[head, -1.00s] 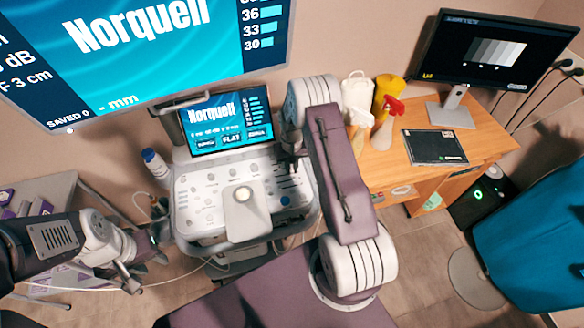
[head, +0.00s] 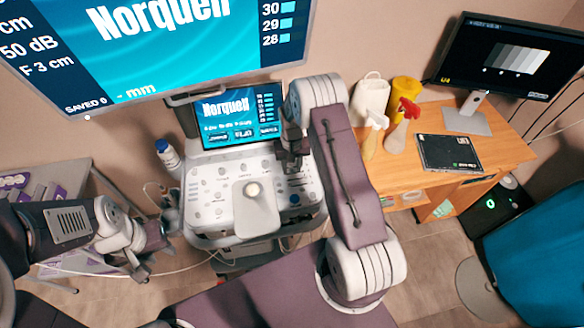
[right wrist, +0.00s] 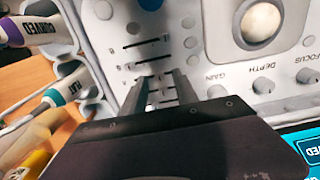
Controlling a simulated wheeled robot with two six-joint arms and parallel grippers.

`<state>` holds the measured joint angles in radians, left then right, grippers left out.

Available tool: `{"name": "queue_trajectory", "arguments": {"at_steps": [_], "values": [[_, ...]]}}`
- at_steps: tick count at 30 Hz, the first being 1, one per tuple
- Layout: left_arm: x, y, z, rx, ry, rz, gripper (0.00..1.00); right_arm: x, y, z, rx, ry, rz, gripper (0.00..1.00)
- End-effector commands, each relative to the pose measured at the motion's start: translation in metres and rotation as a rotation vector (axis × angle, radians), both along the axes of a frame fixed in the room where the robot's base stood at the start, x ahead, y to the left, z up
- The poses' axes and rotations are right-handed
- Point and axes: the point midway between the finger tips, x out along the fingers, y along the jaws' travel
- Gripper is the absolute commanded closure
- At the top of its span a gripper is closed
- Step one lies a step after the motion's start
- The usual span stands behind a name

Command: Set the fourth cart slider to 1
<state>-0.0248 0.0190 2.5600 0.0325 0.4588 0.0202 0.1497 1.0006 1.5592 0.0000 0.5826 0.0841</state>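The cart's light grey control panel (head: 222,205) is in the middle of the head view, below its small screen (head: 240,118). My right gripper (head: 293,168) is over the panel's upper right part and hides much of the slider area. In the right wrist view the sliders (right wrist: 133,45) are short slots with dark knobs. The two fingers of my right gripper (right wrist: 160,80) are apart, with their tips low over the slider rows. I cannot tell whether they touch a knob. My left gripper (head: 170,225) is left of the cart; its fingers are too small to read.
A trackball (right wrist: 262,22) and the gain, depth and focus knobs (right wrist: 263,85) are beside the sliders.

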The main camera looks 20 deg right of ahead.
Motion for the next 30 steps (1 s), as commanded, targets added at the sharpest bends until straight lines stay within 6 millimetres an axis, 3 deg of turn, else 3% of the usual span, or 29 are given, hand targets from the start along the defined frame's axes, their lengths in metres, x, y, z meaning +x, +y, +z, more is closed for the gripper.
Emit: {"name": "queue_trajectory", "arguments": {"at_steps": [6, 12, 30], "values": [[0.0, 0.0, -0.011, 0.0, 0.0, 0.0, 0.65, 0.002, 0.0, 0.047, -0.001, -0.009, 0.0, 0.65], [0.0, 0.0, -0.015, 0.0, 0.0, 0.0, 0.65, 0.001, 0.0, 0.078, -0.001, -0.006, 0.0, 0.65], [0.0, 0.0, -0.015, 0.0, 0.0, 0.0, 0.65, -0.002, 0.002, 0.086, -0.001, -0.005, 0.003, 0.65]]}}
